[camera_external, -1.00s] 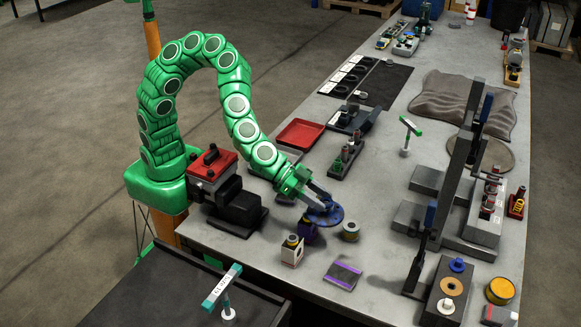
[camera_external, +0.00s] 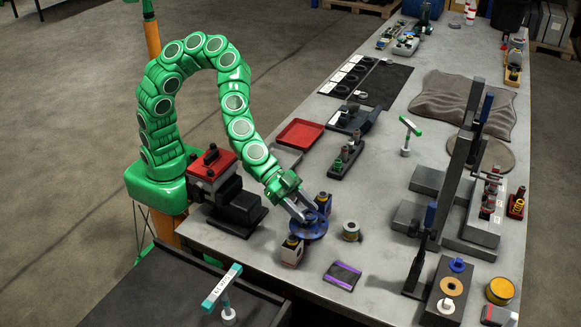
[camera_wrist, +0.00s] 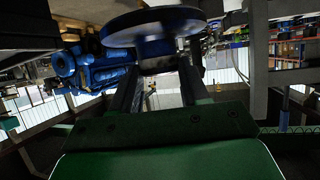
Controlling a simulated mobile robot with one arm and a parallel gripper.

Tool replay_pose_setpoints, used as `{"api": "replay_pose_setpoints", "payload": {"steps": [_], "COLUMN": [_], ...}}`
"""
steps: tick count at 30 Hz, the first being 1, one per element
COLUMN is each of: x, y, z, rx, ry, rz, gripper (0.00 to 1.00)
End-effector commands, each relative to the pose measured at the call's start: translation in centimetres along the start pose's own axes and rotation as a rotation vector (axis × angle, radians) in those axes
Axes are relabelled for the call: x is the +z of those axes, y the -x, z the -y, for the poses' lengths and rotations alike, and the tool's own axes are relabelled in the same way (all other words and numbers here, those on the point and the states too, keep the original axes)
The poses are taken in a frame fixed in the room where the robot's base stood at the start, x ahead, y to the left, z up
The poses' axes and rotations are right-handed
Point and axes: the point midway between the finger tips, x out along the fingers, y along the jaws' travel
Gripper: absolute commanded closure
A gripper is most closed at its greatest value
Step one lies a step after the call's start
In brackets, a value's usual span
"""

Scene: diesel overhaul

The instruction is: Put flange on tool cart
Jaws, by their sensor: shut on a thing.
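The flange is a blue disc (camera_external: 315,232) with a raised hub, above the near left part of the workbench. My gripper (camera_external: 303,213) is shut on the flange and holds it by its middle part. In the wrist view the blue flange (camera_wrist: 155,24) sits across the ends of my two fingers (camera_wrist: 158,88). The tool cart appears to be the dark flat-topped unit (camera_external: 150,295) at the lower left, below and left of my gripper. Its visible top is mostly bare.
A teal-ended sign on a stand (camera_external: 222,290) is at the cart's right side. Small boxes (camera_external: 292,252) stand close to the flange, partly hidden by it. A metal spool (camera_external: 351,231) and a purple-striped dark block (camera_external: 342,275) are to its right. A red tray (camera_external: 299,133) lies behind.

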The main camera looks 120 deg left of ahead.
Motion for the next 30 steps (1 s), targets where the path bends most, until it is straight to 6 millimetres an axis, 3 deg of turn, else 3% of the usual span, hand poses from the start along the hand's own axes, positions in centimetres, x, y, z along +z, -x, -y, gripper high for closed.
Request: {"api": "replay_pose_setpoints", "payload": {"steps": [12,30], "x": [-0.5,-0.6], "y": [1.3,2.5], "z": [-5.1,-8.4], "rx": [0.175,0.291], "ry": [-0.083,-0.139], "rz": [-0.001,-0.002], "gripper": [1.00,1.00]}}
